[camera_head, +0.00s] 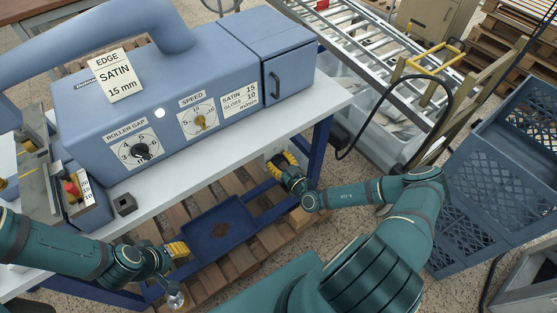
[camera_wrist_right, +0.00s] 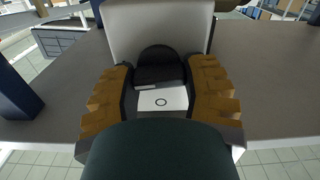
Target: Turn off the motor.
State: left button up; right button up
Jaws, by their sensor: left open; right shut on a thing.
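The blue machine (camera_head: 215,75) stands on the white-topped bench. Its front has a roller gap dial (camera_head: 142,151), a speed dial (camera_head: 200,121) and a bright white round spot (camera_head: 159,113). Below the bench's front edge is a pale switch box (camera_head: 272,153). My right gripper (camera_head: 284,160) is at this box. In the wrist view its yellow-brown fingers are shut on a black rounded knob (camera_wrist_right: 160,62) in front of a grey plate (camera_wrist_right: 160,22). A white label with a circle (camera_wrist_right: 162,101) shows between the fingers. My left gripper (camera_head: 177,274) is open and empty below the bench's front edge.
A small box with a red button (camera_head: 70,188) sits at the bench's left. A small dark block (camera_head: 125,204) lies near its front edge. A blue tray (camera_head: 220,228) is under the bench. Blue crates (camera_head: 480,190) and a roller conveyor (camera_head: 350,45) stand to the right.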

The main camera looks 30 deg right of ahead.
jog(key=n+p, duration=0.1)
jog(key=n, duration=0.2)
jog(key=shift+a+n, duration=0.1)
jog(key=shift+n, duration=0.2)
jog(key=n+p, duration=0.2)
jog(key=n, duration=0.2)
jog(key=shift+a+n, duration=0.1)
jog(key=shift+n, duration=0.2)
jog(key=n+p, duration=0.1)
jog(key=n, duration=0.3)
jog(key=shift+f, duration=0.1)
jog(key=shift+f+n+p, duration=0.15)
jog(key=shift+n+p, duration=0.5)
jog(key=shift+n, duration=1.75)
jog(key=o, duration=1.2)
